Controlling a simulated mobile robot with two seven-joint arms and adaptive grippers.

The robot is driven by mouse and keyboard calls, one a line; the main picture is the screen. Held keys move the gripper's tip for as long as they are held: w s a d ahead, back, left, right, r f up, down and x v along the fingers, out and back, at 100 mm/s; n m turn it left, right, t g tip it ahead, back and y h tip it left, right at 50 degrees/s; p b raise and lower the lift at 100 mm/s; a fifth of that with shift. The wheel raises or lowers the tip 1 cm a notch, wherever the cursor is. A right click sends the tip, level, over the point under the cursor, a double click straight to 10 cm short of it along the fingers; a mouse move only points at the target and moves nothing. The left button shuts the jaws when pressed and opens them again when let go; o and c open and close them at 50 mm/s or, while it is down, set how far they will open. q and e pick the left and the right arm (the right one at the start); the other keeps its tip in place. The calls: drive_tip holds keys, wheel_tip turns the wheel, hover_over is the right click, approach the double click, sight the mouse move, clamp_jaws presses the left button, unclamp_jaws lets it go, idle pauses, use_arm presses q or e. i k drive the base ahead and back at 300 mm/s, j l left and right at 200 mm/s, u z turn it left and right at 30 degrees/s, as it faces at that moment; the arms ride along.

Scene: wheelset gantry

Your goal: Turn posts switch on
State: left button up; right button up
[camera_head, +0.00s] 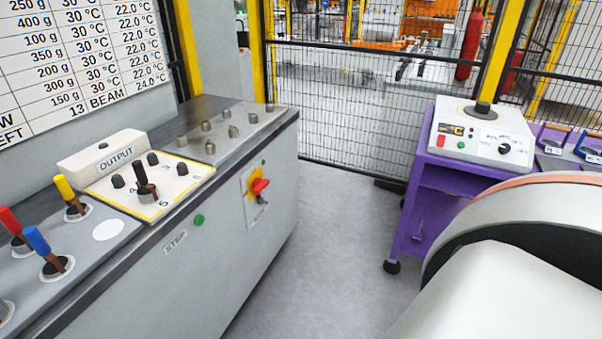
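No label reading "posts" is legible, so I cannot tell which control is the posts switch. A red rotary switch (260,186) on a yellow plate sits on the front of the grey console (240,235). A green button (199,220) is left of it, above a "STEP" label (175,242). On the console top, the white OUTPUT panel (178,188) carries a dark lever (142,180) and several black knobs. Several metal knobs (207,127) stand on the grey plate behind it. Neither gripper is in view.
Red, blue (38,240) and yellow (65,188) levers stand at the console's near left. A purple cart (413,195) at right bears a white device (482,135). Mesh fencing (340,110) closes the back. Grey floor (320,260) lies free between. A large white rounded body fills the lower right.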

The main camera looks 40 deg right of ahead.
sight(258, 184)
drive_tip(key=z, duration=1.05)
drive_tip(key=i+u, duration=0.35)
drive_tip(key=i+l+u, duration=0.15)
drive_tip(key=u, duration=0.2)
drive_tip(key=i+l+u, duration=0.2)
drive_tip(key=u, duration=0.2)
